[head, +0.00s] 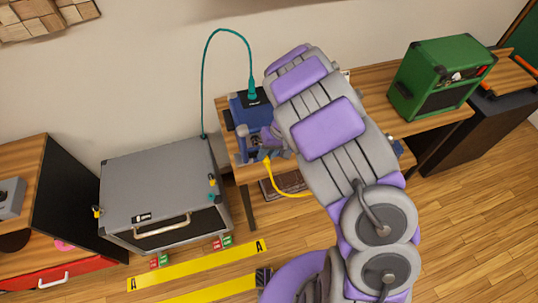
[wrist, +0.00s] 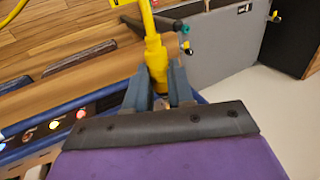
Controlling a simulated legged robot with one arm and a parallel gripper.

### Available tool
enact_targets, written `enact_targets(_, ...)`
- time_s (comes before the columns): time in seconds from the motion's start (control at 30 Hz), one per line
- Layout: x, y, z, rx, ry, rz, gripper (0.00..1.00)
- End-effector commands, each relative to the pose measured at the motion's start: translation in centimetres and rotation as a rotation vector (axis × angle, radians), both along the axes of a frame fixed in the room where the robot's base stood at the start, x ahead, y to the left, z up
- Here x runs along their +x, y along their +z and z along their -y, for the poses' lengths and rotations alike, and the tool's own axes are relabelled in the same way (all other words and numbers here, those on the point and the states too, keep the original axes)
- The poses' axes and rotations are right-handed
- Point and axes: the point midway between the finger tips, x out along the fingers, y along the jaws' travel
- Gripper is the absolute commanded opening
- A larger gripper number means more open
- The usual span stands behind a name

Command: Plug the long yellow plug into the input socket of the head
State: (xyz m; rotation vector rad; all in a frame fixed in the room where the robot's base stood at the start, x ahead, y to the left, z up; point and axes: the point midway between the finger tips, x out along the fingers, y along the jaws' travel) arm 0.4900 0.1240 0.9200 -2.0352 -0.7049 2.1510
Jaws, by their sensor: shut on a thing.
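My gripper (wrist: 160,90) is shut on a yellow plug (wrist: 155,55), with its two grey fingers on either side. In the head view my gripper (head: 266,150) is at the front of the blue head (head: 243,117), which stands on a wooden table. A yellow cable (head: 290,194) hangs from the plug and curves right, behind my arm. In the wrist view the blue head (wrist: 22,150) shows at lower left as a panel with lit knobs or lamps. The plug's tip and the input socket are hidden by the fingers, so I cannot tell whether they meet.
A teal cable (head: 207,60) arcs from the blue head's top to behind a grey cabinet (head: 155,175) at left. A green amp (head: 437,77) stands on the table at right. A pedal (head: 285,184) lies below the table. Yellow floor strips (head: 200,265) mark the floor in front.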

Motion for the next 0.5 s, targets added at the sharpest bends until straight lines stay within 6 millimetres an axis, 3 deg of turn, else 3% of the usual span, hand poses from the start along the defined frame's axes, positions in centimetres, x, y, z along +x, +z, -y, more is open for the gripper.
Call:
enact_targets(0.17, 0.12, -0.04, -0.44, -0.004, 0.002, 0.001, 0.0)
enact_targets(0.5, 0.13, 0.08, 0.48, 0.006, 0.0, 0.001, 0.0)
